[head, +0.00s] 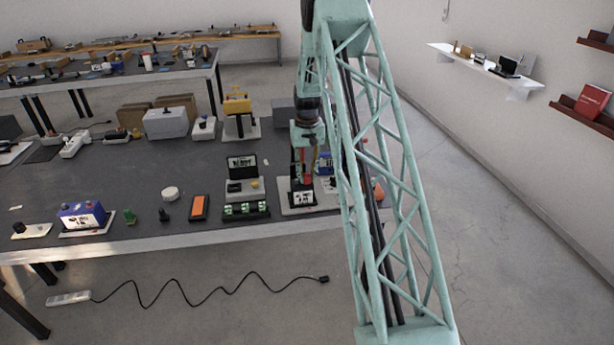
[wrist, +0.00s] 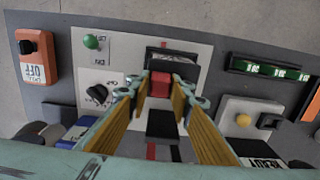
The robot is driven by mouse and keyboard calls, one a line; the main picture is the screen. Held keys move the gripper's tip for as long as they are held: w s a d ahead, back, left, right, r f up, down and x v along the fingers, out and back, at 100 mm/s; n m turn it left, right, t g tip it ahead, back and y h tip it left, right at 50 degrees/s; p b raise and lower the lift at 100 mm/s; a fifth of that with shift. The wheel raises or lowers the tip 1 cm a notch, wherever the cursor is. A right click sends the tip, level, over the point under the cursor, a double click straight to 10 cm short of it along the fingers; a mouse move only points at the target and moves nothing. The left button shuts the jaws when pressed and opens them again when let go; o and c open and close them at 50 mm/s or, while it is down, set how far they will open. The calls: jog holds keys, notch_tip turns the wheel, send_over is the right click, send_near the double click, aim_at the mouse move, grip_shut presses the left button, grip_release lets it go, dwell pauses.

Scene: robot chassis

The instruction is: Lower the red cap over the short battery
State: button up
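The red cap (wrist: 160,84) sits between the fingertips of my gripper (wrist: 161,88) in the wrist view. The two tan finger pads close in on its left and right sides and appear to touch it. A black block (wrist: 162,124) shows between the fingers, below the cap in the picture, with red and dark stripes beside it. I cannot tell whether this is the short battery or part of the fixture. In the head view my gripper (head: 303,165) points down over a white panel (head: 296,209) near the table's front edge. The cap's underside is hidden.
The panel carries a green button (wrist: 91,42), a black knob (wrist: 97,94) and a dark display (wrist: 172,63). A green-lit strip (head: 246,209) and an orange device (head: 199,207) stand to its left in the head view. A blue box (head: 83,214) stands further left.

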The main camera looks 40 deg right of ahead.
aim_at(307, 174)
jog(key=o, duration=0.4)
jog(key=shift+c, duration=0.2)
jog(key=shift+r, duration=0.15)
notch_tip(307, 174, up, 12)
dwell(0.6)
dwell(0.7)
